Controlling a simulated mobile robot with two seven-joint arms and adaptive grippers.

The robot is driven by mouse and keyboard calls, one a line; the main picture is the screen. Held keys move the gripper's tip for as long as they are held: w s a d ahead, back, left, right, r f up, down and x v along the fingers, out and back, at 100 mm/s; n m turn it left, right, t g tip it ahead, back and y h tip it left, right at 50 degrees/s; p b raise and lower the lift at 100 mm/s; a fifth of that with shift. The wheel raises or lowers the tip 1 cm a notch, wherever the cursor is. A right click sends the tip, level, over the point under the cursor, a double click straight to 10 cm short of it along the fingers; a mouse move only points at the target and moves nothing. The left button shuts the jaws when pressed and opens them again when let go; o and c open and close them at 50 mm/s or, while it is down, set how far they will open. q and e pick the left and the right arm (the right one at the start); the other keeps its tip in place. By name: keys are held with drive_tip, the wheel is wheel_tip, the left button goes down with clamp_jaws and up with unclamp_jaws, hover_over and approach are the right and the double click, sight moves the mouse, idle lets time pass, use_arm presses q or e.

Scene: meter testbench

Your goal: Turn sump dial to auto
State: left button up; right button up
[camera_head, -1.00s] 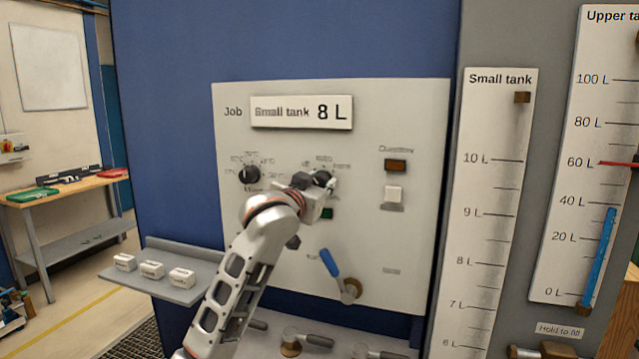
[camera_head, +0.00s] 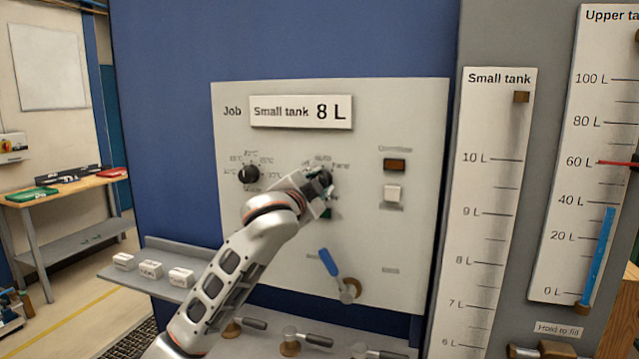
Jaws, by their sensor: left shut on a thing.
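The sump dial (camera_head: 325,176) is a dark round knob on the upper middle of the pale panel, with "auto" printed above it and another label to its right. My left gripper (camera_head: 320,182) is at this dial and shut on it, covering its left and lower parts. The knob's pointer direction is too small and hidden to tell. My right gripper is not in view.
A second dark dial (camera_head: 249,174) sits to the left on the panel (camera_head: 400,270). A blue-handled lever (camera_head: 330,264) is below. Brown and white buttons are at the right. A shelf (camera_head: 190,292) with small white blocks juts out at left.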

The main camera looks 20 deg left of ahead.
use_arm(q)
drive_tip(key=shift+m, duration=0.3)
drive_tip(key=o, duration=1.1)
drive_tip(key=shift+s, duration=0.1)
drive_tip(key=s, duration=1.2)
drive_tip(key=shift+a, duration=0.2)
drive_tip(key=shift+w, duration=0.1)
